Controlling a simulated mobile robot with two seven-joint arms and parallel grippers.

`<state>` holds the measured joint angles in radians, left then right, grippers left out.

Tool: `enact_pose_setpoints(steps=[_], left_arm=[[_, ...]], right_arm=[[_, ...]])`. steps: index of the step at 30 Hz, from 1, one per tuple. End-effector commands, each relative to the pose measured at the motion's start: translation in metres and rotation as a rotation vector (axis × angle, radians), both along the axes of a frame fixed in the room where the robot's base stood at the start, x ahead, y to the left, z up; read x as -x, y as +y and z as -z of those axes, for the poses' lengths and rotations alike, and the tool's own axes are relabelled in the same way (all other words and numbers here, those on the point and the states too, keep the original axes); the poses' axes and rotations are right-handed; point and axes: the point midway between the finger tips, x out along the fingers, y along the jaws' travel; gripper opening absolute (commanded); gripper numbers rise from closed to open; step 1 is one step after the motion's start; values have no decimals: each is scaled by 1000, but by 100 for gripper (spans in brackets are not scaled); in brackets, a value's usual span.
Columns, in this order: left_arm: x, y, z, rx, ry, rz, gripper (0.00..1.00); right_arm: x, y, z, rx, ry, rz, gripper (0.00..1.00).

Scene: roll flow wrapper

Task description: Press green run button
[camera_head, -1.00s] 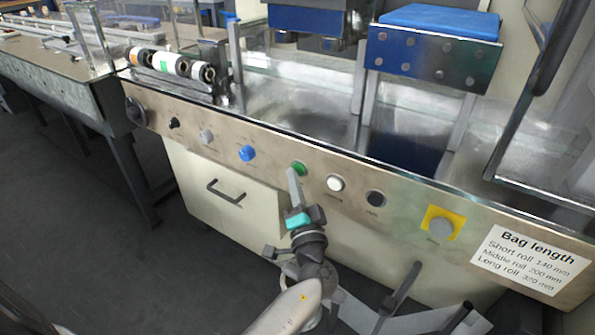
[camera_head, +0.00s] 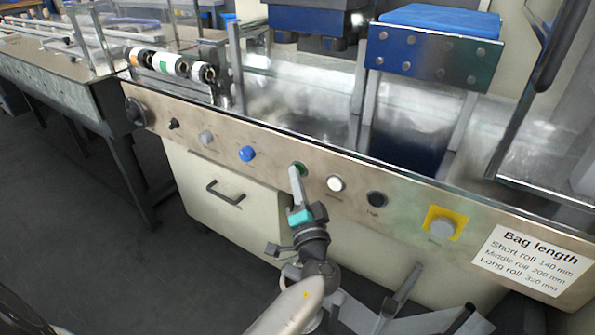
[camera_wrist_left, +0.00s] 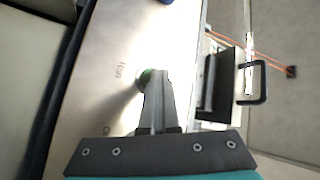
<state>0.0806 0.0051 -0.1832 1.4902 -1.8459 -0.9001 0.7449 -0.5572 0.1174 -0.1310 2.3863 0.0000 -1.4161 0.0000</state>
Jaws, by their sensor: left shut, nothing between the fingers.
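The green run button (camera_head: 300,169) sits on the machine's slanted front panel, between the blue knob and the white button. My left gripper (camera_head: 294,172) is shut and empty, with its fingertips at the lower left edge of the green button in the head view. In the left wrist view the closed fingers (camera_wrist_left: 156,78) overlap the green button (camera_wrist_left: 147,77), which is partly hidden behind them. The fingertips look at or very close to the button; I cannot tell whether it is pushed in. My right gripper is not clearly seen.
The panel also carries a blue knob (camera_head: 247,153), a white button (camera_head: 334,184), a black button (camera_head: 376,199) and a grey button on a yellow plate (camera_head: 441,224). A drawer handle (camera_head: 225,193) sticks out below. Rolls (camera_head: 170,64) lie at the back left.

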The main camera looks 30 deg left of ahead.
Motion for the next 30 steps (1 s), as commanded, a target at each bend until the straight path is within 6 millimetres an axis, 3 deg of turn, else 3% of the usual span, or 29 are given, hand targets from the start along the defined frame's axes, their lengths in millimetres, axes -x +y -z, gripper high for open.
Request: enact_pose_setpoints(steps=[30], left_arm=[[20, 1, 0, 0, -1, 1, 0]], right_arm=[[0, 0, -3, 0, 0, 0, 0]])
